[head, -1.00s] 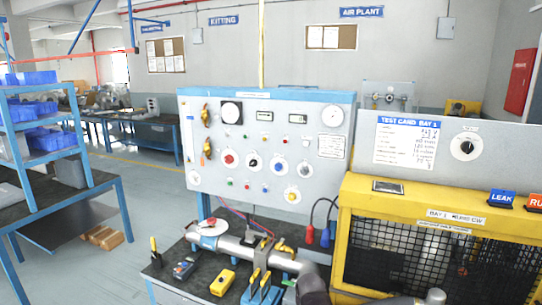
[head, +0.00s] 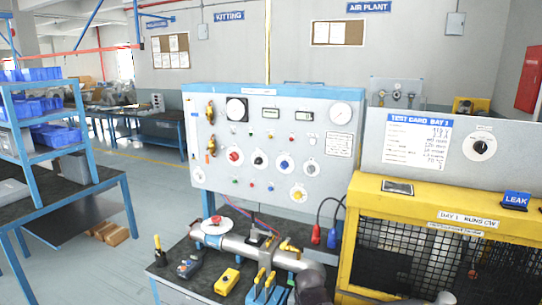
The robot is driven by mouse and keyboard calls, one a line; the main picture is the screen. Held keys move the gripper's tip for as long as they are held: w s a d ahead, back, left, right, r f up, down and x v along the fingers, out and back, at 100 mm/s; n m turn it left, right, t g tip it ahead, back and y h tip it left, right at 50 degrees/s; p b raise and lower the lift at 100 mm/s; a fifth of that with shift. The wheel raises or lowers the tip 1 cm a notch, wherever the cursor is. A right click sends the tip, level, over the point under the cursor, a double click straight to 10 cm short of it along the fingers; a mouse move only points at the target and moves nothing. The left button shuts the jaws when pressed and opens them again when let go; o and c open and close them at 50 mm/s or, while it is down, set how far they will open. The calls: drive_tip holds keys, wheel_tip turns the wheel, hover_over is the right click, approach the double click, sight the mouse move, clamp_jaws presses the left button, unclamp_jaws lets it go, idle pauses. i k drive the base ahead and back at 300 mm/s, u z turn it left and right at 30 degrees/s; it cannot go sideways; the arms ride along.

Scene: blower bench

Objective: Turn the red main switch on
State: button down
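A red round knob (head: 235,156) sits on a white disc at the left of a row of knobs on the upright grey control panel (head: 225,190). It looks like the red main switch; its label and pointer position are too small to read. A black knob (head: 259,160), a blue knob (head: 284,163) and a pale knob (head: 310,167) sit to its right. A yellow knob (head: 298,194) is lower right. My gripper is not recognisable in the head view.
A dark bench in front of the panel carries a grey pipe (head: 240,246), a yellow box (head: 228,280) and hand tools. A yellow mesh-fronted cabinet (head: 400,208) stands right. Blue shelving (head: 85,130) stands left. Open floor lies between shelving and bench.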

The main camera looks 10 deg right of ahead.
sight(234, 157)
drive_tip(key=k, duration=0.65)
drive_tip(key=u, duration=0.4)
drive_tip(key=i, duration=1.7)
drive_tip(key=z, duration=0.25)
